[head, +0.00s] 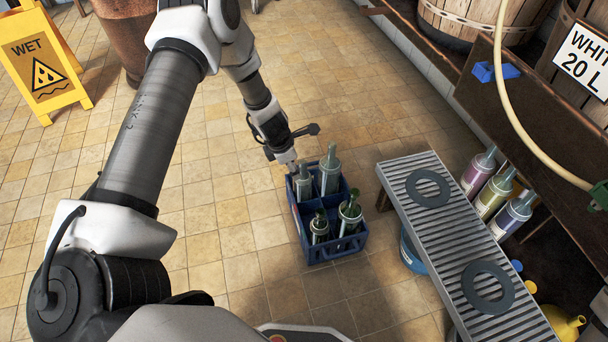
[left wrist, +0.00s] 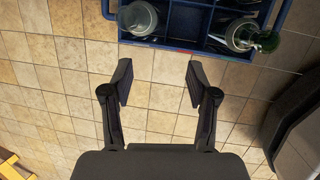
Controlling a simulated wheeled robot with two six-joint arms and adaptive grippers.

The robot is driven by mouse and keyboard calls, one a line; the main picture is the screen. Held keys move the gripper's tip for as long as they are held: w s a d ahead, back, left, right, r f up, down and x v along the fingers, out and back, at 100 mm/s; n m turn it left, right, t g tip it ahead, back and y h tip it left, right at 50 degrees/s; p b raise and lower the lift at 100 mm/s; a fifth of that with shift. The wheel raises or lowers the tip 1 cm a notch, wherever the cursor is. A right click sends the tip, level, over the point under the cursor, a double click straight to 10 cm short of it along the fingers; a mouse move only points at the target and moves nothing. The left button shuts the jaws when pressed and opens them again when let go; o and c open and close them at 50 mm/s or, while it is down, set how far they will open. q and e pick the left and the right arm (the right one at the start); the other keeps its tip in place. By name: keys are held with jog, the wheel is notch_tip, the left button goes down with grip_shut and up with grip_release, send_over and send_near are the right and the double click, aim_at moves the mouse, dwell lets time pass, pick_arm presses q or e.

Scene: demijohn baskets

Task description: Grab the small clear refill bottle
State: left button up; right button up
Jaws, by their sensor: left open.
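A blue crate (head: 333,249) stands on the tiled floor with several bottles in its compartments. A small pale clear bottle (head: 303,187) stands upright in its back left compartment. It appears to be the bottle (left wrist: 138,18) at the upper left of the left wrist view, partly cut off. My left gripper (head: 290,163) is at the crate's back left corner, close to this bottle. In the left wrist view my left gripper (left wrist: 161,85) is open, with only floor tiles between its fingers, outside the crate's wall (left wrist: 185,46). My right gripper is not in view.
Beside the clear bottle stands a taller grey-green bottle (head: 329,171); in front are a small dark green bottle (head: 319,228) and a green one (head: 349,214). A slatted bench (head: 440,230) is close on the right. Floor to the left is free up to a yellow wet-floor sign (head: 42,70).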

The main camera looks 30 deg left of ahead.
aim_at(303, 167)
pick_arm(q)
jog(key=w+f+n+b, duration=0.1)
jog(key=w+f+b, duration=0.1)
jog(key=f, duration=0.1)
jog(key=w+f+n+b, duration=0.1)
jog(key=w+f+b, duration=0.1)
jog(key=f, duration=0.1)
jog(key=w+a+f+n+t+b, duration=0.1)
jog(key=w+f+b, duration=0.1)
jog(key=w+f, duration=0.1)
jog(key=shift+w+a+f+n+h+b, duration=0.1)
jog(key=shift+f+n+h+b, duration=0.05)
jog(key=shift+n+h+b, duration=0.2)
jog(key=shift+r, duration=0.2)
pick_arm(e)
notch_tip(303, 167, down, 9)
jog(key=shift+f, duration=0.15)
pick_arm(q)
grip_shut()
